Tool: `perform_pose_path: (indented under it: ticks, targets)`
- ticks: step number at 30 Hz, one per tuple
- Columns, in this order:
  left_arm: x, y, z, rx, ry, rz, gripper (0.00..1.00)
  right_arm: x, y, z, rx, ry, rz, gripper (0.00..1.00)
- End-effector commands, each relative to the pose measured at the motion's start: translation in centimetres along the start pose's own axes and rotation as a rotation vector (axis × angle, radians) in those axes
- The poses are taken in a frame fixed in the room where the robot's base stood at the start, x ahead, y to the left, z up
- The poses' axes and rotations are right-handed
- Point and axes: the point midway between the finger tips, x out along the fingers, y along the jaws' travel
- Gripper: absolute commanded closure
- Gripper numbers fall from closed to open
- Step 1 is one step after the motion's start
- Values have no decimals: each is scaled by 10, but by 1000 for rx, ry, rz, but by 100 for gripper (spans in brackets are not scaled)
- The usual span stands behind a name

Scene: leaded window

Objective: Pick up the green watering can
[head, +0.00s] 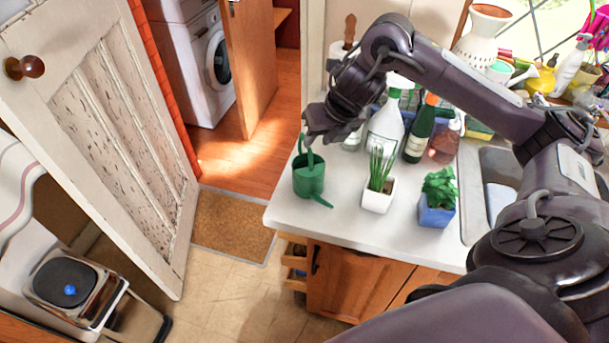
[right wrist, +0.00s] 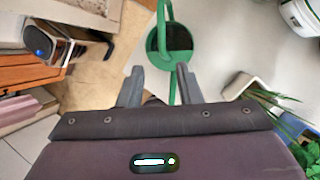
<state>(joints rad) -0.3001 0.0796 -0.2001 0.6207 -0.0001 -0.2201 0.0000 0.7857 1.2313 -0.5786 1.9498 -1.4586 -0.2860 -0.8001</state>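The green watering can (head: 309,176) stands upright on the left end of the white counter, its spout toward the lower right. My right gripper (head: 318,137) is just above it, by the top of its handle. In the right wrist view the can (right wrist: 168,45) lies ahead of the two fingertips (right wrist: 160,70), which are spread apart. A thin green part of the can reaches down between the fingers in that picture. I cannot tell whether they touch it. My left gripper is not in view.
A white pot with a spiky plant (head: 378,193) and a blue pot (head: 437,214) stand right of the can. A spray bottle (head: 385,128) and a green bottle (head: 419,130) stand behind them. The counter (head: 338,219) ends just left of the can.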

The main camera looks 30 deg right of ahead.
Motion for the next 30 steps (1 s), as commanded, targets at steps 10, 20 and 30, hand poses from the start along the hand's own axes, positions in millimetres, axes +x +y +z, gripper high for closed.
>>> perform_pose_path:
  ticks: [10, 20, 30]
  targets:
    - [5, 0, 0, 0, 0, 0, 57, 39, -2, 4, 3, 6, 2, 68]
    - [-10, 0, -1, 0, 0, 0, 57, 75, -5, 11, 1, 2, 0, 68]
    - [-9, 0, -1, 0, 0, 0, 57, 76, -5, 11, 0, 1, -1, 85]
